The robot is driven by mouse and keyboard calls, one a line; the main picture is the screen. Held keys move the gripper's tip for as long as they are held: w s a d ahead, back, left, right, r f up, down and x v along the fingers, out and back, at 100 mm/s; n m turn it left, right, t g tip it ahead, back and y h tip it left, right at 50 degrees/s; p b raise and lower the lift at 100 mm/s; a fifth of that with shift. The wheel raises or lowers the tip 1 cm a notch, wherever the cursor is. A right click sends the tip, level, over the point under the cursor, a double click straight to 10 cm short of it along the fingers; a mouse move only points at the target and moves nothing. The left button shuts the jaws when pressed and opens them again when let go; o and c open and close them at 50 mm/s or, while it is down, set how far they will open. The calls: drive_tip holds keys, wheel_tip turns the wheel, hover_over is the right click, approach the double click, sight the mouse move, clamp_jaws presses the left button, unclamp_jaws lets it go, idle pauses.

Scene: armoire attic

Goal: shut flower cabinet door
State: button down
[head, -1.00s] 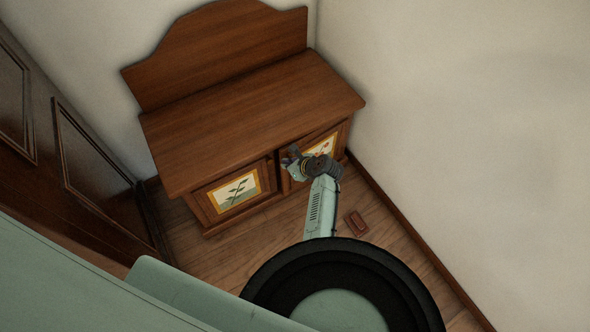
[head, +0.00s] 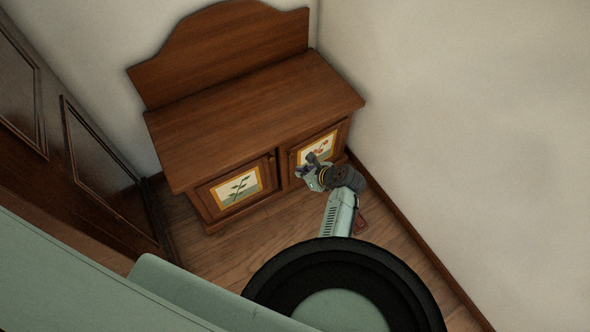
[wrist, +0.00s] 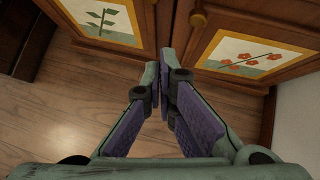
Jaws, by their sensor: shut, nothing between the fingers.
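The wooden cabinet (head: 245,110) stands against the back wall with two painted doors. The left door (head: 236,188) has a green leafy sprig panel, and it also shows in the wrist view (wrist: 102,20). The right door (head: 317,148) has a red flower panel, and it also shows in the wrist view (wrist: 242,56). Both doors look flush or nearly so; I cannot tell whether a small gap remains. My gripper (head: 304,171) is shut and empty in front of the right door, partly covering it. In the wrist view its fingertips (wrist: 163,62) meet near the seam between the doors.
A round knob (wrist: 198,18) sits on the right door. A reddish-brown block (head: 361,222) lies on the floor, partly behind my arm. A dark panelled wooden piece (head: 75,150) stands at the left. The white wall (head: 450,130) is close on the right. Floor before the cabinet is open.

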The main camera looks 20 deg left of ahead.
sight(292, 155)
drive_tip(key=v, duration=0.2)
drive_tip(key=shift+s+d+r, duration=0.1)
drive_tip(key=shift+s+r, duration=0.05)
drive_tip(key=shift+r, duration=0.15)
drive_tip(key=c, duration=2.3)
unclamp_jaws()
drive_tip(key=shift+s+d, duration=0.1)
drive_tip(key=shift+d, duration=0.05)
drive_tip(key=o, duration=0.5)
drive_tip(key=w+f+m+t+y+b, duration=0.1)
drive_tip(key=w+f+t+y+b, duration=0.1)
drive_tip(key=b, duration=0.4)
drive_tip(key=shift+w+f+m+t+y, duration=0.3)
drive_tip(key=shift+w+f+t+y, duration=0.1)
drive_tip(key=shift+w+f+t, duration=0.15)
drive_tip(key=shift+o, duration=0.8)
drive_tip(key=shift+w+r+t+b, duration=0.15)
drive_tip(key=shift+w+t+b, duration=0.1)
drive_tip(key=shift+t+b, duration=0.15)
drive_tip(key=shift+o, duration=0.8)
drive_tip(key=shift+w, duration=0.25)
drive_tip(key=shift+o, duration=0.3)
drive_tip(key=x, duration=1)
drive_tip(key=shift+a+r, duration=0.15)
drive_tip(key=shift+a, duration=0.1)
drive_tip(key=shift+c, duration=0.2)
clamp_jaws()
